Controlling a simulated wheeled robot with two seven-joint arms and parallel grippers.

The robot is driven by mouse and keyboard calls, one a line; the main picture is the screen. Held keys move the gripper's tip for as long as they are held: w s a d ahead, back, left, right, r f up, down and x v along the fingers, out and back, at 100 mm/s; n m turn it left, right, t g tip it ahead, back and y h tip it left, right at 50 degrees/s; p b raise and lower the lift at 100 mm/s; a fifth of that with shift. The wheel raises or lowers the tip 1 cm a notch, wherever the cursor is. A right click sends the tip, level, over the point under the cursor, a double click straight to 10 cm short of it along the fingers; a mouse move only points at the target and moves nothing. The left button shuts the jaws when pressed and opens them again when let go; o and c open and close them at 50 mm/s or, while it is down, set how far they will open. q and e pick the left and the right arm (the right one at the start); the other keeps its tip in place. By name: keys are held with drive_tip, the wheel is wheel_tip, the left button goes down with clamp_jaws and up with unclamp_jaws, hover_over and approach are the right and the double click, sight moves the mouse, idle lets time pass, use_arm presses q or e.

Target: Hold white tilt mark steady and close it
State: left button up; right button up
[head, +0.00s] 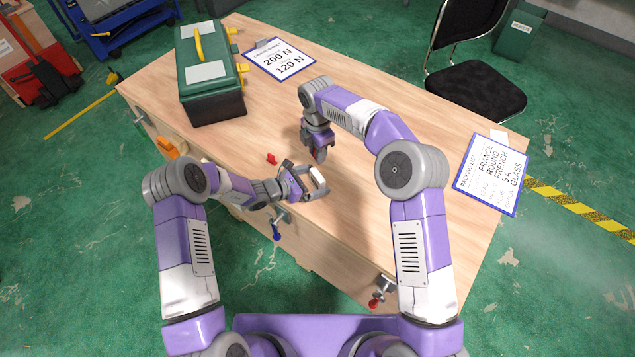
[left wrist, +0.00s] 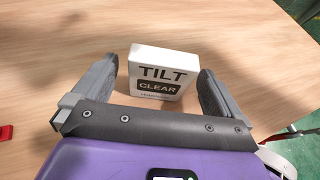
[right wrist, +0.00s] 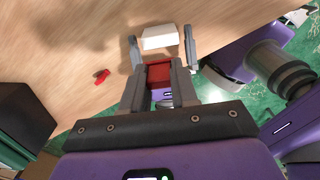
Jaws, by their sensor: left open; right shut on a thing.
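The white tilt mark (head: 317,174) is a small white box lettered TILT and CLEAR in the left wrist view (left wrist: 163,65). It stands on the wooden table (head: 400,110). My left gripper (head: 308,182) is open, low over the table, with one finger on each side of the mark; gaps show beside the box in the left wrist view. My right gripper (head: 319,158) points down just beyond it and is shut on a red block (right wrist: 159,75). The right wrist view also shows the white mark (right wrist: 160,38) past this block. The red block is mostly hidden in the head view.
A small red piece (head: 271,159) lies left of the grippers. A green toolbox (head: 210,90) with a yellow handle stands at the back left. The table's right half is mostly clear.

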use_arm(q)
drive_tip(key=shift+x, duration=0.9)
drive_tip(key=c, duration=1.5)
use_arm(e)
hover_over(317, 175)
drive_tip(key=shift+w+d+f, duration=0.1)
drive_tip(key=shift+d+f, duration=0.05)
drive_tip(key=shift+f, duration=2.35)
drive_tip(key=shift+f, duration=0.9)
drive_tip(key=shift+f, duration=0.6)
drive_tip(key=o, duration=1.1)
